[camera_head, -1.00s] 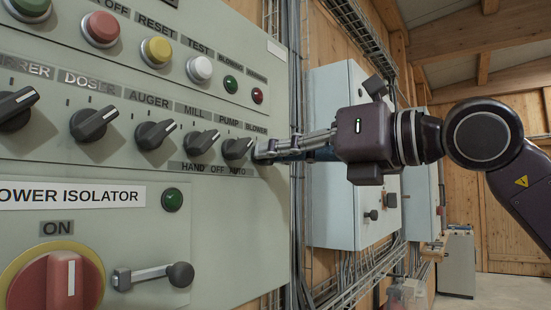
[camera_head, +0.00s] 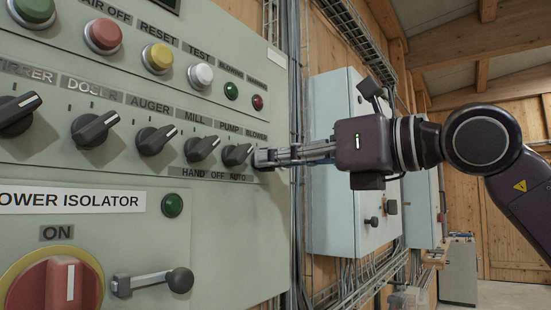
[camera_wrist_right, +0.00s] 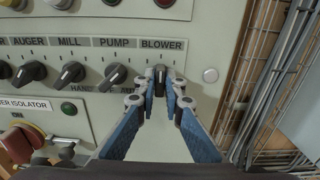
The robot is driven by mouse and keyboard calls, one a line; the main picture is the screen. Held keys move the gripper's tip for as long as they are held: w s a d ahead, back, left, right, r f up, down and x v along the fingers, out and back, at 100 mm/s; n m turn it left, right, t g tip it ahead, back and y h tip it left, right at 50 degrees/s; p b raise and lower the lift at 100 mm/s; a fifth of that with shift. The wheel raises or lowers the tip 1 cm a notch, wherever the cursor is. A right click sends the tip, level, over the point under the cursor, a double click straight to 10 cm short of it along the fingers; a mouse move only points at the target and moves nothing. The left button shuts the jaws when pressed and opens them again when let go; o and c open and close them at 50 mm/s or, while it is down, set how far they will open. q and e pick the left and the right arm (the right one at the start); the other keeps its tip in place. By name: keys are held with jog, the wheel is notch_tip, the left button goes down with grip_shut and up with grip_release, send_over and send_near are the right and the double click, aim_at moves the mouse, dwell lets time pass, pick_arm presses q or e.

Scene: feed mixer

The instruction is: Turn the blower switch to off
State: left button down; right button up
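The blower switch (camera_wrist_right: 160,76) is a dark rotary knob under the BLOWER label, at the right end of the row of switches. In the right wrist view its grip looks nearly upright, with a light mark at the top. My right gripper (camera_wrist_right: 161,92) has one finger on each side of the knob and looks closed on it. In the head view the right gripper (camera_head: 264,158) reaches the panel from the right and hides most of the blower switch. My left gripper is not in view.
The pump switch (camera_head: 237,154) sits close to the left of my right fingertips, with the mill switch (camera_head: 203,148) beyond it. Both tilt right. A power isolator (camera_head: 60,287) is lower left. Cable conduits and a pale cabinet (camera_head: 335,200) stand right of the panel.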

jog(key=o, duration=0.4)
jog(key=v, duration=1.2)
jog(key=shift+w, duration=0.1)
